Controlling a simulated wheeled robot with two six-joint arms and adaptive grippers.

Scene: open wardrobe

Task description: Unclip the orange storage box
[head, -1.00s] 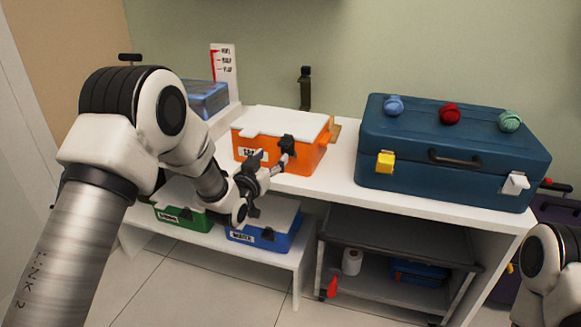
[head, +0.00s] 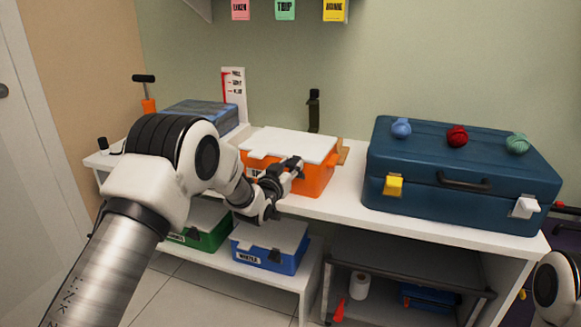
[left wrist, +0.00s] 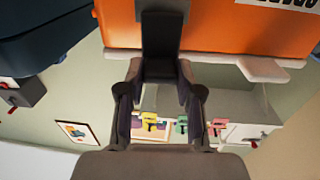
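The orange storage box (head: 318,178) with its white lid (head: 290,143) on stands on the white bench, left of the blue case. The lid lies flat. My left gripper (head: 292,168) is at the box's front and hides most of its black clip. In the left wrist view, the orange wall (left wrist: 240,30) fills the top, and the black clip (left wrist: 162,35) extends down between the fingers of my left gripper (left wrist: 160,78). The fingers flank the clip closely; whether they press on it is unclear. My right gripper is out of view; only part of the right arm shows.
The large blue case (head: 455,205) stands to the right on the bench. A clear-lidded blue box (head: 205,115) stands behind my left arm. Green (head: 210,235) and blue (head: 268,250) boxes sit on the lower shelf. A dark cart (head: 410,265) is under the bench.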

